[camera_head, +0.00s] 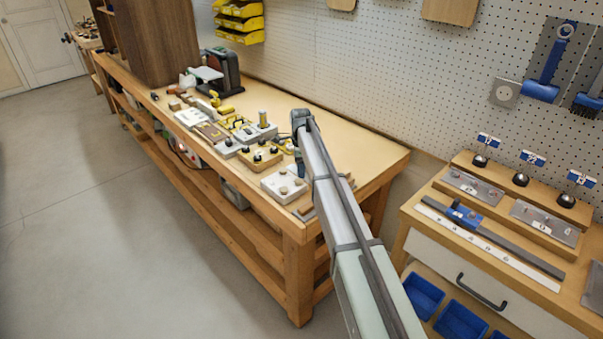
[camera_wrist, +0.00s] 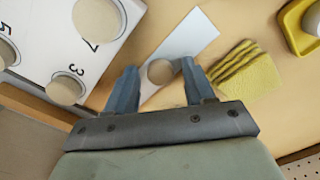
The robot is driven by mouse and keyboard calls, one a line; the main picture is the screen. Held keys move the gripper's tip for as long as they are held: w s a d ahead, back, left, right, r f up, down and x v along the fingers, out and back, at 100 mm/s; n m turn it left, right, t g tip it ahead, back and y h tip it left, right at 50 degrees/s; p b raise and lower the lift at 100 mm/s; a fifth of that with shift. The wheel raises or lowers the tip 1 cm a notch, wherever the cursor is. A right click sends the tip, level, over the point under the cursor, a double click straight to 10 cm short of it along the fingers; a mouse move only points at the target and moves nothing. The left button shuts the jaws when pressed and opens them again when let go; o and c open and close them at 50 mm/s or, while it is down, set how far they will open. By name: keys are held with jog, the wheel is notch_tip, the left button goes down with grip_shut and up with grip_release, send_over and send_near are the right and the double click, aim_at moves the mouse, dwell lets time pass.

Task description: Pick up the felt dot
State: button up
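A small round tan disc, which looks like the felt dot (camera_wrist: 160,72), lies on a pale white-blue card (camera_wrist: 196,38) in the wrist view. My gripper (camera_wrist: 158,76) is open, with its two blue-grey fingers on either side of the disc. There is a gap to the left finger; the right finger's tip is close to the disc, and I cannot tell if they touch. In the head view my gripper (camera_head: 301,168) is low over the right end of the wooden bench (camera_head: 345,137), and the disc cannot be made out there.
A white panel (camera_wrist: 55,22) with black numbers and several larger tan round knobs stands left of my gripper. A folded yellow cloth (camera_wrist: 245,70) lies close on the right, and a yellow tray (camera_wrist: 290,22) is at the upper right. More fixtures crowd the bench leftward.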

jog(key=c, duration=0.9)
notch_tip(320, 180, up, 10)
jog(key=shift+r, duration=0.1)
dwell(0.4)
jog(key=o, duration=0.4)
jog(key=shift+c, duration=1.4)
jog(key=shift+a, duration=0.1)
